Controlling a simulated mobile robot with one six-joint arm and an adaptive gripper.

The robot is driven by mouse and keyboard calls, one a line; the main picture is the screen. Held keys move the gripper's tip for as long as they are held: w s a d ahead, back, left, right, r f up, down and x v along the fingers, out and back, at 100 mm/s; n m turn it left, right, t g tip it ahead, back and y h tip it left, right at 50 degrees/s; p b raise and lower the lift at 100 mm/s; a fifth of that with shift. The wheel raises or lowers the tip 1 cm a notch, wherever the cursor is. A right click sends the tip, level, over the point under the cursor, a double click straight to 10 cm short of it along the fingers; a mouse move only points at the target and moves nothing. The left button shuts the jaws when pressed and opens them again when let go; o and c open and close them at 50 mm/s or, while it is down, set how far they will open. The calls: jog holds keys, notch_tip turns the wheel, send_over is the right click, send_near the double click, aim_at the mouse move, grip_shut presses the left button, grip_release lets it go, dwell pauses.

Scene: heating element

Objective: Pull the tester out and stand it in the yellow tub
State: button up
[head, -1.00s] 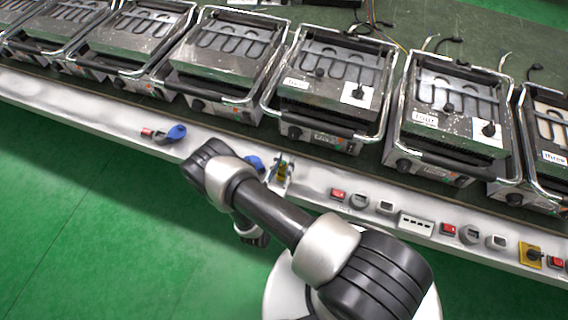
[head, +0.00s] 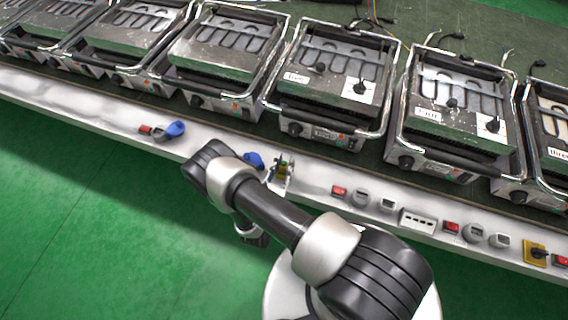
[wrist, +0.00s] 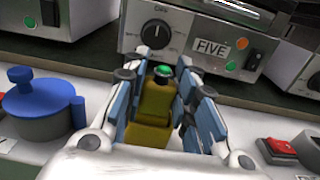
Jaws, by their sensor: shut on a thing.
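The tester (wrist: 154,118) is a yellow body with a green top. In the wrist view it stands between the blue-padded fingers of my gripper (wrist: 166,88), which is shut on it. No yellow tub is visible.
A blue-capped socket (wrist: 42,100) is close left of the gripper, and a red switch (wrist: 280,148) is to the right. The grill marked FIVE (wrist: 205,42) stands just behind. More grills line the bench (head: 420,205). Green floor (head: 60,220) lies in front.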

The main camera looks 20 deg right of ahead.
jog(key=shift+f, duration=0.5)
jog(key=o, duration=1.1)
jog(key=shift+o, duration=0.2)
jog(key=v, duration=1.2)
